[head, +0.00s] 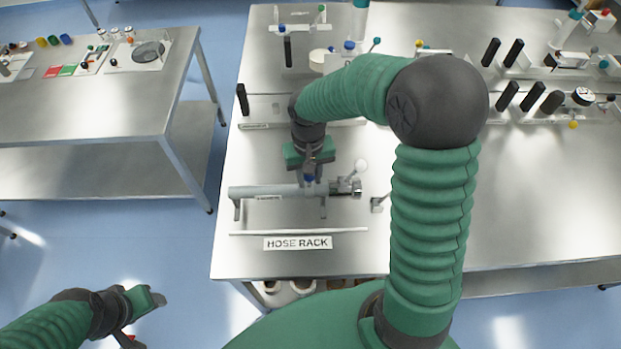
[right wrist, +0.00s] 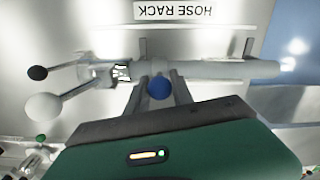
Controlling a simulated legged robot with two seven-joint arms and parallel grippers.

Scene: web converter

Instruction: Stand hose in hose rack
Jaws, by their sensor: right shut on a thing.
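The hose (head: 265,191) looks like a grey tube with metal valve fittings and a white ball knob at its right end. It lies level, left to right, over the rack's short posts (head: 237,212) above the HOSE RACK label. I cannot tell whether it rests on them. My right gripper (head: 311,182) is shut on the hose near its middle, with a blue ball between the fingers. The hose (right wrist: 225,69) and the gripper (right wrist: 157,82) also show in the right wrist view. My left gripper (head: 150,305) is low at the left, away from the bench; its jaws are unclear.
A small metal fitting (head: 378,204) stands right of the hose. Black-handled tools (head: 505,95) stand at the right. Another table (head: 90,110) is at the left.

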